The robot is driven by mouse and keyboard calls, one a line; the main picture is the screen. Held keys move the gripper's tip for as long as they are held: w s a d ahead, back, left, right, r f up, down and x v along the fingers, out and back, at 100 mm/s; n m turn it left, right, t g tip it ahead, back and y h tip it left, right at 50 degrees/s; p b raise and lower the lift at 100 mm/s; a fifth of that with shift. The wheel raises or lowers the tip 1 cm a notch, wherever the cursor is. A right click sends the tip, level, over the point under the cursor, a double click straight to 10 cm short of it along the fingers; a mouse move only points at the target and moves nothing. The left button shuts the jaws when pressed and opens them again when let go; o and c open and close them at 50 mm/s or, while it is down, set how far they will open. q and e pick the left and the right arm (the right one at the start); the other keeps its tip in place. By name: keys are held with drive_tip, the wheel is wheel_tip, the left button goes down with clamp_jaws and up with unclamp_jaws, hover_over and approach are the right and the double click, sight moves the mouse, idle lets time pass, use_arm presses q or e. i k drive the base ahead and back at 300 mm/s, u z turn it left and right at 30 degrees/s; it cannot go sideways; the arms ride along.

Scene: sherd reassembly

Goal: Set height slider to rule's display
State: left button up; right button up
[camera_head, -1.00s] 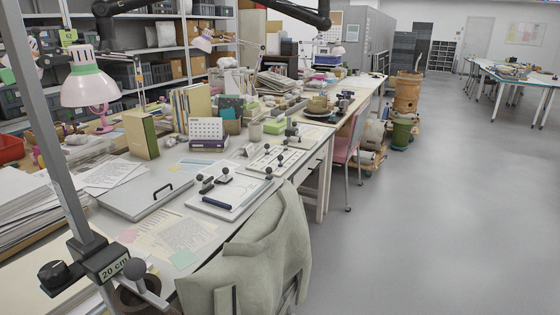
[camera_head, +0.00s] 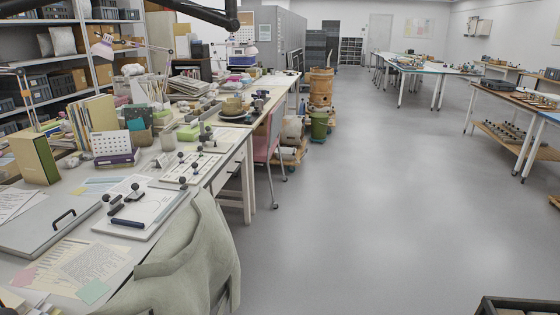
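The height slider with its "20 cm" display is out of the now view, and I cannot make out a rule with a display anywhere in it. On the cluttered desk (camera_head: 205,195) at the left lies a white board (camera_head: 150,212) with dark knobs and a dark bar on it. A second white board (camera_head: 190,170) with dark knobs lies behind it. Neither of my grippers shows in the view.
A grey-green cloth (camera_head: 190,265) hangs over the desk's front edge. A pink chair (camera_head: 268,140) and a green bin (camera_head: 319,125) stand beyond. Open grey floor (camera_head: 390,210) fills the middle. Tables stand at the right, and a dark-edged box (camera_head: 515,305) is at the bottom right.

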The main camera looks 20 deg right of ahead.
sight(194, 166)
drive_tip(key=z, duration=1.1)
drive_tip(key=i, duration=2.4)
drive_tip(key=u, duration=1.45)
